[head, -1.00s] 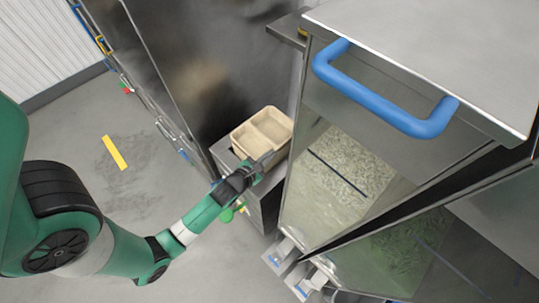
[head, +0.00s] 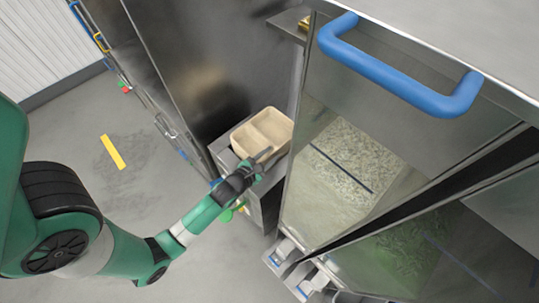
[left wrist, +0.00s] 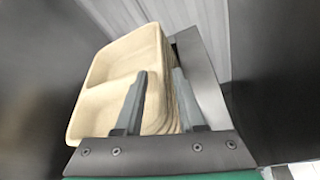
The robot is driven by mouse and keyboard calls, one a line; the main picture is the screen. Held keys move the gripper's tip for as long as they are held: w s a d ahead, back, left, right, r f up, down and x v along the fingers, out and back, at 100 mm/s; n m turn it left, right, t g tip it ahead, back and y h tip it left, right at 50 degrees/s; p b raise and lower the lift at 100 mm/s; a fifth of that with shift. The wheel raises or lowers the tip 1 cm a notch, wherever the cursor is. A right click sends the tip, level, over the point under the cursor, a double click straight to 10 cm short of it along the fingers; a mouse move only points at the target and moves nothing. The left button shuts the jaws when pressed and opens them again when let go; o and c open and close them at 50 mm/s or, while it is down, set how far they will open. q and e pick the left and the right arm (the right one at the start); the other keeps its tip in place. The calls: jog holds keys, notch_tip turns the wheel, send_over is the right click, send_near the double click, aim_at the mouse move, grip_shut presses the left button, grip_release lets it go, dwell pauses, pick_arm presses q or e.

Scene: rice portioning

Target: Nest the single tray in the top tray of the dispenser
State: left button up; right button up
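A beige two-compartment tray (head: 265,131) tops a nested stack on a metal holder at the centre of the head view. In the left wrist view the tray (left wrist: 115,62) fills the upper left, with several nested rims stepping down its right side. My left gripper (head: 265,157) is at the stack's near right corner. In the left wrist view its fingers (left wrist: 160,85) stand apart, one in front of the tray, the other past the stacked rims, with rims showing between them. Whether the fingers touch the trays is unclear. My right gripper is out of view.
A tall dark metal cabinet (head: 190,60) stands behind the stack. To the right are a metal hopper with a blue handle (head: 400,75) and a window of rice (head: 345,160), and another window with green contents (head: 405,255). Open floor (head: 80,220) lies at left.

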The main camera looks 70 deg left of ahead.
pick_arm(q)
jog(key=shift+s+d+r, duration=0.1)
jog(key=shift+s+d, duration=0.15)
jog(key=shift+s, duration=0.1)
jog(key=v, duration=0.1)
jog(key=b+v, duration=0.1)
jog(key=v, duration=0.2)
jog(key=shift+s+d+b, duration=0.2)
jog(key=shift+s+b, duration=0.15)
jog(key=b+v, duration=0.5)
jog(key=v, duration=0.1)
jog(key=shift+r+b, duration=0.2)
jog(key=shift+b, duration=0.1)
